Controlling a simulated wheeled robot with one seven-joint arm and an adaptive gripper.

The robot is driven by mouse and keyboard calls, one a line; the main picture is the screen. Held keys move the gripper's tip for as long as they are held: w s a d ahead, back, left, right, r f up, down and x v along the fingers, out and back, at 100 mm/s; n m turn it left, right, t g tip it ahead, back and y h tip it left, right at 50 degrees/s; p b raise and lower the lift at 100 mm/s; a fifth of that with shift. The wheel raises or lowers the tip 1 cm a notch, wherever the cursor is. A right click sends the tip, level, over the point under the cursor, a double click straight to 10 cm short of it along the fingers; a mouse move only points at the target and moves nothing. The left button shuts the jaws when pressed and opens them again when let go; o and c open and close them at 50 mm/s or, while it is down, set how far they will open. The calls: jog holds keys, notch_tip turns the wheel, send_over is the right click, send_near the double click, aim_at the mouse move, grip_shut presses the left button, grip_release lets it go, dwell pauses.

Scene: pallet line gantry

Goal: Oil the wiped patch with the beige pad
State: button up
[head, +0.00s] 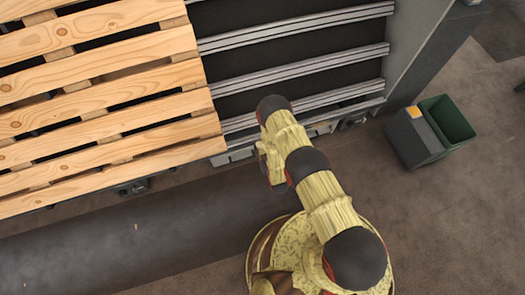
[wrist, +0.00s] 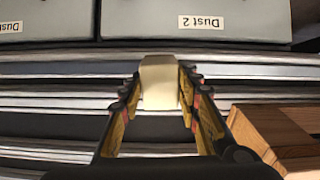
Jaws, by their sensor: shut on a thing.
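The beige pad (wrist: 159,92) is a pale upright block in the middle of the wrist view. My gripper (wrist: 161,80) is shut on it, with a finger on each side. The pad stands in front of metal rails (wrist: 60,70) that run across the picture; whether it touches one, I cannot tell. In the head view my own arm hides the gripper and the pad. I cannot make out a wiped patch in either view.
A slatted wooden pallet (head: 110,85) lies left of the rails (head: 300,70); its corner shows lower right in the wrist view (wrist: 275,135). A grey box labelled "Dust 2" (wrist: 240,32) stands beyond the rails. A green bin (head: 447,122) beside a grey box (head: 412,140) stands right, on the floor.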

jog(key=shift+x, duration=1.15)
dwell(0.6)
jog(key=shift+a, duration=0.1)
jog(key=shift+s+a, duration=0.3)
jog(key=shift+a, duration=0.7)
jog(key=shift+s+a, duration=0.3)
jog(key=shift+a, duration=0.7)
jog(key=shift+s+a, duration=0.35)
jog(key=shift+a, duration=0.65)
jog(key=shift+s+a+r, duration=0.1)
jog(key=shift+s+a, duration=0.1)
jog(key=shift+a, duration=0.95)
jog(key=shift+s+a, duration=0.25)
jog(key=shift+a, duration=0.85)
jog(key=shift+s+a, duration=0.3)
jog(key=shift+a, duration=0.5)
jog(key=shift+s+a, duration=0.3)
jog(key=shift+a, duration=0.5)
jog(key=shift+s+a, duration=0.3)
jog(key=shift+a, duration=0.45)
jog(key=shift+w, duration=0.1)
